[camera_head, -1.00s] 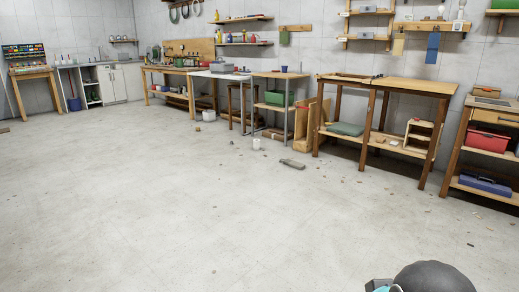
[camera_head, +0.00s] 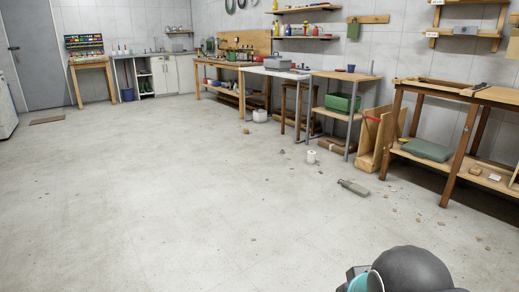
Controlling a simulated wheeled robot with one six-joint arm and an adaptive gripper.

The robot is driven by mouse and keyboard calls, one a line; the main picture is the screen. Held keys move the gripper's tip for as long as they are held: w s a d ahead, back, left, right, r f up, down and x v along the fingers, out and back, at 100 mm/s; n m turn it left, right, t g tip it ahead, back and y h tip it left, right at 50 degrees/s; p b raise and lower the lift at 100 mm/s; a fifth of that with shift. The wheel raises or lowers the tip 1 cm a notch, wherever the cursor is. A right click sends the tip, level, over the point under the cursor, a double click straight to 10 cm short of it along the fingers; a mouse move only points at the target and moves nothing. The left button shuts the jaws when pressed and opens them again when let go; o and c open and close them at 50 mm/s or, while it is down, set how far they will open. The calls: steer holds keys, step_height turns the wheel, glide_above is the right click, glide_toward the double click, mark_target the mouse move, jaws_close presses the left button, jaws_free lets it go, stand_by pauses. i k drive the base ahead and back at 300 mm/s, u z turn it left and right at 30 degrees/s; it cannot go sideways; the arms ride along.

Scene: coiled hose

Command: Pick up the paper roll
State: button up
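A small white cylinder (camera_head: 311,156) that looks like the paper roll stands upright on the concrete floor, right of the picture's middle. It is in front of the metal-legged side table and apart from it. A dark grey rounded part of my own arm with a teal band shows at the bottom right edge. My gripper is not in view, so its state and any contents are hidden.
A grey-green block (camera_head: 354,187) lies on the floor right of the roll. A white container (camera_head: 260,115) stands farther back. Small debris is scattered near the wooden workbench (camera_head: 459,150). The floor (camera_head: 160,200) at left and centre is largely clear.

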mark_target(310, 159)
steer(key=u, duration=0.2)
steer(key=i, duration=4.15)
steer(key=z, duration=0.7)
steer(key=i, duration=1.55)
steer(key=z, duration=0.2)
